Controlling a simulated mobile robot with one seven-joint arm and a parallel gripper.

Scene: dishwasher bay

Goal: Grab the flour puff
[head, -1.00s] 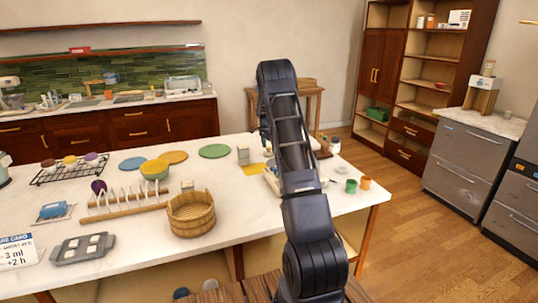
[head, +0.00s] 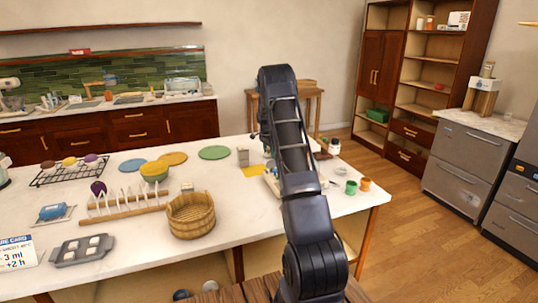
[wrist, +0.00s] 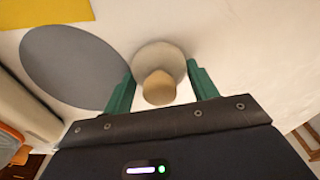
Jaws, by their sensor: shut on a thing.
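The flour puff shows in the wrist view as a pale round pad (wrist: 160,53) with a tan knob (wrist: 159,88) facing the camera. My gripper (wrist: 160,70) has its two green fingers on either side of the puff and is shut on it. The puff is over or on the pale counter; I cannot tell whether it touches the surface. In the head view my dark arm hides the gripper and the puff.
A grey disc (wrist: 72,66) lies left of the puff in the wrist view, near a yellow mat (wrist: 45,12).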

